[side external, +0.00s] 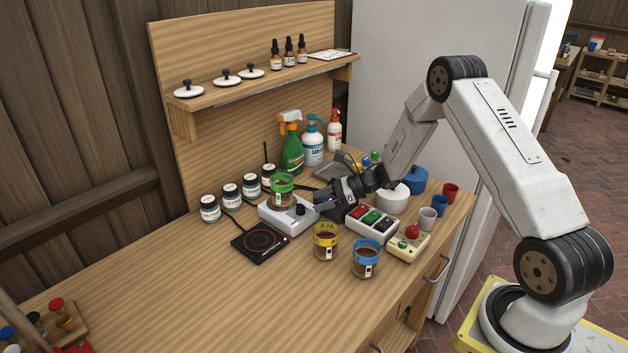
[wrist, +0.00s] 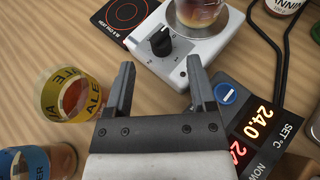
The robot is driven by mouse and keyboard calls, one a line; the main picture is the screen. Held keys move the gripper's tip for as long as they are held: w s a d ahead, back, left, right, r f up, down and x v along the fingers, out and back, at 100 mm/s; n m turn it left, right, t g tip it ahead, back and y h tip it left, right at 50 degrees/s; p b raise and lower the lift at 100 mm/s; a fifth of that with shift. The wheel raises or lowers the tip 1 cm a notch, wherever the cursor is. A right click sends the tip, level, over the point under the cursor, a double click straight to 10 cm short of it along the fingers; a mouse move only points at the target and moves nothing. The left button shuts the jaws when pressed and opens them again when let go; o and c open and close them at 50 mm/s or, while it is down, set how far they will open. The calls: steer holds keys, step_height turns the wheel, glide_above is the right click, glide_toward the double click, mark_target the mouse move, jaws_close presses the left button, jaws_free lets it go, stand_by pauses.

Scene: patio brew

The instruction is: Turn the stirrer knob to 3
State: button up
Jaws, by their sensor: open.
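The stirrer (side external: 275,214) is a white box with a black knob (side external: 300,210) on its front part and a green-labelled jar (side external: 281,190) on top. In the wrist view the stirrer (wrist: 192,48) lies ahead of my gripper, and its black knob (wrist: 160,43) shows just beyond and between the fingertips, not touched. The scale marks around the knob are too small to read. My gripper (wrist: 160,70) is open and empty, pointing at the knob. In the side view my gripper (side external: 322,202) is low, just right of the stirrer.
A black hot plate (side external: 260,242) lies left of the stirrer. A temperature controller (wrist: 245,120) reading 24.0 set is close at the right finger. A yellow-labelled ALE jar (wrist: 72,95) and a blue-labelled jar (side external: 366,258) stand nearby. The counter's left (side external: 150,290) is mostly clear.

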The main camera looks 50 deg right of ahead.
mark_target(303, 207)
steer(key=shift+x, duration=2.65)
jaws_close()
